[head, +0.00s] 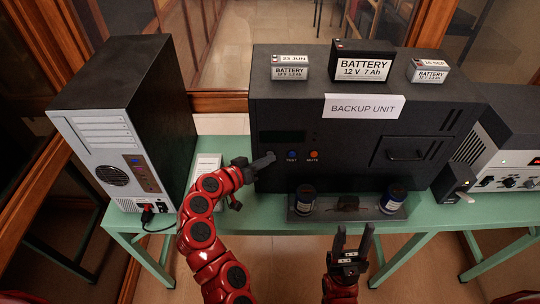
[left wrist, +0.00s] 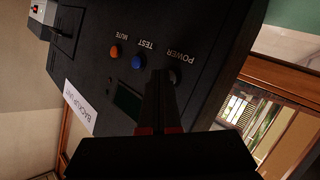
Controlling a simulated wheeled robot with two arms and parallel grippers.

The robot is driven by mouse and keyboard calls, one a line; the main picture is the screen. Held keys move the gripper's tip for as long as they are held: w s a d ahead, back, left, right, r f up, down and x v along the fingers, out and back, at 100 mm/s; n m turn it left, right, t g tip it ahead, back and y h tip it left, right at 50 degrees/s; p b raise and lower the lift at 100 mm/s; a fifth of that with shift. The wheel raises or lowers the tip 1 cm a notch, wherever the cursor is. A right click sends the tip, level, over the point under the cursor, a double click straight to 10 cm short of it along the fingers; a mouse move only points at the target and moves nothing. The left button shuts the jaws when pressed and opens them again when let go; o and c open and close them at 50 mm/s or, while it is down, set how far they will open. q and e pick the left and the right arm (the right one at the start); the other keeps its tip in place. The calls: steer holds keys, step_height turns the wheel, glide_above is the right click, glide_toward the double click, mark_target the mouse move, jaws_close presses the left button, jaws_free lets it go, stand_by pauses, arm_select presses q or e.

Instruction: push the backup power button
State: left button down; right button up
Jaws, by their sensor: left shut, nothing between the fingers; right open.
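The black backup unit (head: 345,145), labelled BACKUP UNIT, stands on the green table. Its front has a blue TEST button (head: 291,154) and an orange MUTE button (head: 314,155). In the left wrist view a dark round button (left wrist: 174,77) sits below the word POWER (left wrist: 181,56). My left gripper (head: 271,156) is shut and empty, its tips at the panel just left of TEST, hiding the power button in the head view. The left wrist view shows its fingers (left wrist: 161,80) right beside that button; I cannot tell whether they touch it. My right gripper (head: 354,232) is open and empty, before the table's front edge.
Batteries (head: 362,62) stand on top of the unit. A tray (head: 347,214) with two dark cylinders lies below its front. A computer tower (head: 105,150) stands left, a grey device (head: 505,160) right.

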arm_select(q)
steer(key=shift+s, duration=0.55)
steer(key=s, duration=0.6)
steer(key=shift+w+f, duration=0.1)
stand_by(0.5)
